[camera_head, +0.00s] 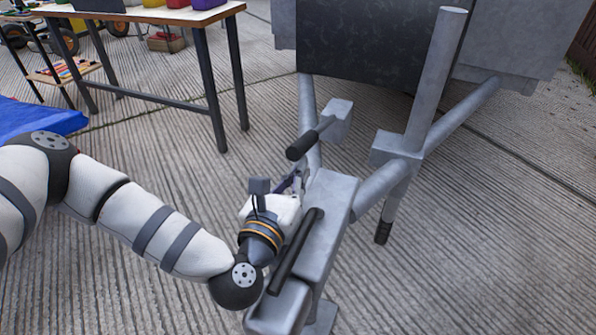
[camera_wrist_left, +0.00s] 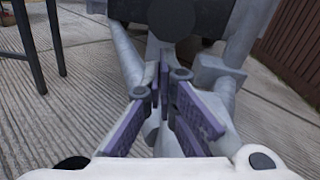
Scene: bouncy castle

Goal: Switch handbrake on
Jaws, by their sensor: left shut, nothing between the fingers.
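The trailer's grey metal drawbar (camera_head: 333,190) runs from the front of the picture back to the trailer. A lever with a black grip (camera_head: 303,146), which looks like the handbrake, sticks out from a grey block above the drawbar, its grip end toward me. In the left wrist view the round dark grip end (camera_wrist_left: 172,17) shows at the top middle. My left gripper (camera_head: 299,181) is beside the drawbar, just below the grip and apart from it. Its purple-padded fingers (camera_wrist_left: 168,80) are shut and empty. My right gripper is not in view.
A second black bar handle (camera_head: 297,257) lies along the near drawbar, close to my left wrist. A grey upright post (camera_head: 437,80) stands to the right. A table (camera_head: 150,14) with coloured boxes stands back left. Ribbed concrete at the right is clear.

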